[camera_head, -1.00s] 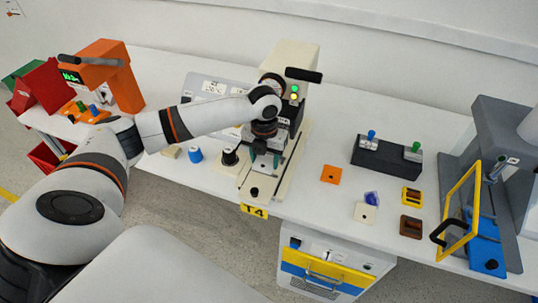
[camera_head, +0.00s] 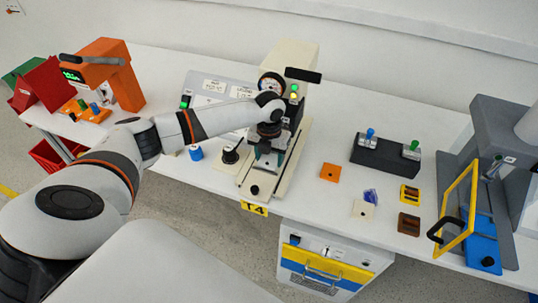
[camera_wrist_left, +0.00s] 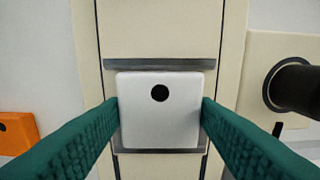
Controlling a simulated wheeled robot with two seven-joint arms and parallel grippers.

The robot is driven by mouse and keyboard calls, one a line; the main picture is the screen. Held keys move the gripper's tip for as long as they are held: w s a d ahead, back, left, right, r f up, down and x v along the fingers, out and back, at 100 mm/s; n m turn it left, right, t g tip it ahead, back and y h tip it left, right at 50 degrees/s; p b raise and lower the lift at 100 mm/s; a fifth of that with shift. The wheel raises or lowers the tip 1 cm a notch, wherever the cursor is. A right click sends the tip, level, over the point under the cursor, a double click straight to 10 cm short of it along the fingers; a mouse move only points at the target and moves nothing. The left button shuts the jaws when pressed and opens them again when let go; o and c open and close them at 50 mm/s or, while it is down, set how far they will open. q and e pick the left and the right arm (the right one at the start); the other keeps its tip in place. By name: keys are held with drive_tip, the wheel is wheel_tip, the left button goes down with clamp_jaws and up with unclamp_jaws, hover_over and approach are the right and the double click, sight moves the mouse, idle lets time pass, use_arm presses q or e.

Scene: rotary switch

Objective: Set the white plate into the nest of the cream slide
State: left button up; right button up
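The white plate (camera_wrist_left: 160,108), square with a black hole, lies between the two teal fingers of my left gripper (camera_wrist_left: 160,112) in the left wrist view. Both fingertips appear to touch its side edges. My left gripper (camera_head: 268,157) is over the cream slide (camera_head: 287,172) in the head view, where it mostly hides the plate. In the wrist view the cream slide (camera_wrist_left: 160,30) runs beneath the plate. Dark bars of the nest (camera_wrist_left: 160,64) show just beyond and below the plate. I cannot tell whether the plate rests fully in it. My right gripper is not in view.
An orange plate (camera_head: 329,172), a pale plate (camera_head: 363,209) and small yellow and brown blocks lie right of the slide. A black spool (camera_head: 231,156) and blue cylinder (camera_head: 195,152) stand left. A cream machine (camera_head: 290,58) with lit lamps rises behind.

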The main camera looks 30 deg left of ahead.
sight(269, 160)
use_arm(q)
drive_tip(key=o, duration=0.3)
drive_tip(key=shift+o, duration=0.2)
drive_tip(key=shift+r, duration=0.1)
wheel_tip(269, 160, up, 12)
drive_tip(key=b, duration=0.1)
drive_tip(key=shift+b, duration=0.3)
drive_tip(key=shift+s, duration=0.1)
